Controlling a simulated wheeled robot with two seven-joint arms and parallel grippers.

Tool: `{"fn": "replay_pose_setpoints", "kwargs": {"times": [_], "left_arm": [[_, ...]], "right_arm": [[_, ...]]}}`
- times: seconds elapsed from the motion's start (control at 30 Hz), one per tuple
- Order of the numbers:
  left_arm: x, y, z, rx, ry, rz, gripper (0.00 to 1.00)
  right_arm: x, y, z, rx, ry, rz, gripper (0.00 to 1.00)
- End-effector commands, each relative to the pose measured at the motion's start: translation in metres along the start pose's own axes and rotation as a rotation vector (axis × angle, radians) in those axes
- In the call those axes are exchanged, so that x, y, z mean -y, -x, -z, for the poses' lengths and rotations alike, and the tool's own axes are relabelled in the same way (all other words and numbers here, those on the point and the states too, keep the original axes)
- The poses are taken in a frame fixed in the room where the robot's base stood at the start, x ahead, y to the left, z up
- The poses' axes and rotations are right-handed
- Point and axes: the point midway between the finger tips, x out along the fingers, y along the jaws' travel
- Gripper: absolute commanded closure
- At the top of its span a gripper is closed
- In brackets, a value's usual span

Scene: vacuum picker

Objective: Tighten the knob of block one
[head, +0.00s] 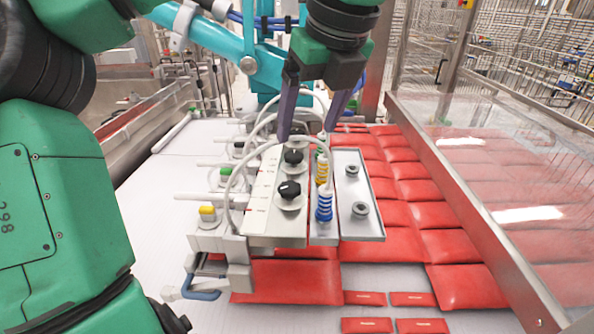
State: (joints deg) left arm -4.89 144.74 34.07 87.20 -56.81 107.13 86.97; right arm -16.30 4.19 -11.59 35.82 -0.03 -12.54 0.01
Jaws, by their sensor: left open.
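A vacuum picker block (265,210) with a light panel stands in the middle of the head view. Black round knobs sit in a row along it: a near knob (289,190) and a middle knob (293,157), with others behind partly hidden by my gripper. No label tells me which block is block one. My left gripper (308,133) comes down from the top with its two purple fingers spread apart. It is empty and appears above the far knobs; whether it touches one I cannot tell. My right gripper is not in view.
Striped blue-white and yellow spring cups (324,205) and a metal plate (363,220) stand right of the knobs. White hoses (234,170) arch over the left side. Red packets (463,245) lie around and under the tool. A clear guard panel (490,190) stands at the right.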

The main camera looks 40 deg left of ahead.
Motion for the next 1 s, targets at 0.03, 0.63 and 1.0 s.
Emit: {"fn": "replay_pose_setpoints", "kwargs": {"times": [0.03,0.63,1.0], "left_arm": [[0.000,-0.004,0.000,0.000,-0.002,-0.001,0.19],[0.000,-0.134,-0.001,-0.003,0.000,0.000,0.19],[0.000,-0.141,-0.001,0.000,0.001,0.002,0.46]], "right_arm": [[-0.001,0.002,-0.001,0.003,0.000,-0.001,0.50],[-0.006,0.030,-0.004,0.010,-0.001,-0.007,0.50],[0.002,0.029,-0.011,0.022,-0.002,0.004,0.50]]}}
